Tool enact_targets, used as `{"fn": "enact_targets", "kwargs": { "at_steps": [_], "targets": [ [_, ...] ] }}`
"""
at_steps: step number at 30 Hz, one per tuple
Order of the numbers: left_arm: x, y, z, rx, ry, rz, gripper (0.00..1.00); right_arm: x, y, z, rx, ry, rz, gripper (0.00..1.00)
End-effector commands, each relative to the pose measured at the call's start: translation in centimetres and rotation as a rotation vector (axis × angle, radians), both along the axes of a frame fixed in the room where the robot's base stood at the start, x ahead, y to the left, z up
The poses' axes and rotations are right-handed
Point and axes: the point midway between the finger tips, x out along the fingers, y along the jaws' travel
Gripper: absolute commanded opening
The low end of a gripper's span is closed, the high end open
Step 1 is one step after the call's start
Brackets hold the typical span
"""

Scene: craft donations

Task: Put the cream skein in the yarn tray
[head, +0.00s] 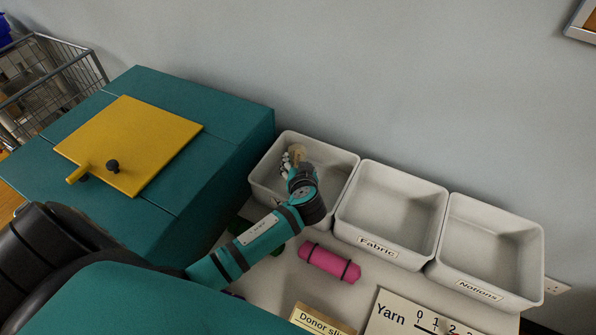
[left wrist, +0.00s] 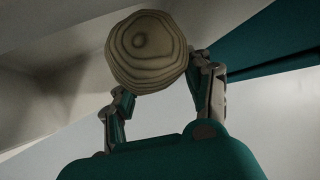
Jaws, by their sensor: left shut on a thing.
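The cream skein (head: 297,152) shows its rounded end, ringed with windings, in the left wrist view (left wrist: 147,50). My left gripper (head: 290,164) is shut on it, with one finger on each side in the left wrist view (left wrist: 160,78). Gripper and skein are over or inside the leftmost pale tray (head: 342,164). My arm hides this tray's front, so no label shows on it. I cannot tell whether the skein touches the tray floor. My right gripper is in neither view.
Empty trays labelled Fabric (head: 392,200) and Notions (head: 490,245) stand to the right. A pink roll (head: 328,263) lies in front, near a donor slip (head: 322,320) and a Yarn card (head: 410,318). A teal box (head: 215,185) with a yellow board (head: 135,140) stands left.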

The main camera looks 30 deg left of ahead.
Motion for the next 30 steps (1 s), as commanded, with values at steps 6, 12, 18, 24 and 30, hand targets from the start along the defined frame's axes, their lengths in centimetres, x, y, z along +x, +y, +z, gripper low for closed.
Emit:
{"fn": "enact_targets", "kwargs": {
  "at_steps": [6,12,18,24,30],
  "targets": [
    [0.0,0.0,-2.7,0.002,0.002,-0.001,0.19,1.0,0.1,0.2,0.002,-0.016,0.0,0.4],
    [0.0,0.0,-2.9,0.0,0.001,-0.001,0.19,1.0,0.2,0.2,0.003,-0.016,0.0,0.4],
    [-0.1,0.0,-3.4,-0.001,0.001,-0.001,0.19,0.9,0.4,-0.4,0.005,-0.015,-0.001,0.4],
    [-0.1,0.0,-4.0,0.0,0.001,0.0,0.19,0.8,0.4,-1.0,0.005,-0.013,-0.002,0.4],
    [0.0,0.0,-4.1,0.0,0.002,-0.002,0.52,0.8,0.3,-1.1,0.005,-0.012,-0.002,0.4]
  ]
}}
